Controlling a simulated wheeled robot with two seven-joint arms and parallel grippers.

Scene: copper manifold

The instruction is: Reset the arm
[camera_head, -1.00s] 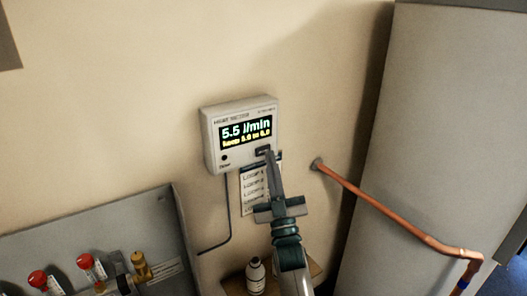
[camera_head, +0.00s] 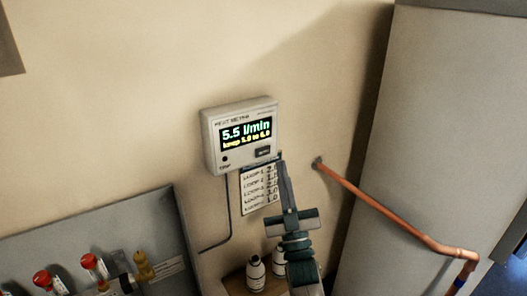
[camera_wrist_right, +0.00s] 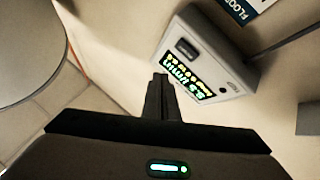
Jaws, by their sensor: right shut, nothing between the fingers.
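My right gripper (camera_head: 282,160) is in front of the wall, its fingers shut together with nothing between them. Its tips are just right of and below the lower right corner of a white wall meter (camera_head: 240,108). In the head view they look apart from the meter's dark button (camera_head: 263,152). The meter's display reads 5.5 l/min. My left gripper is not in view.
A paper list of loops (camera_head: 259,190) hangs under the meter. A copper pipe (camera_head: 385,217) runs from the wall past a large grey cylinder (camera_head: 450,120). Two white bottles (camera_head: 256,274) stand on a small shelf. A grey manifold box (camera_head: 130,225) with red-capped valves (camera_head: 88,261) is lower left.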

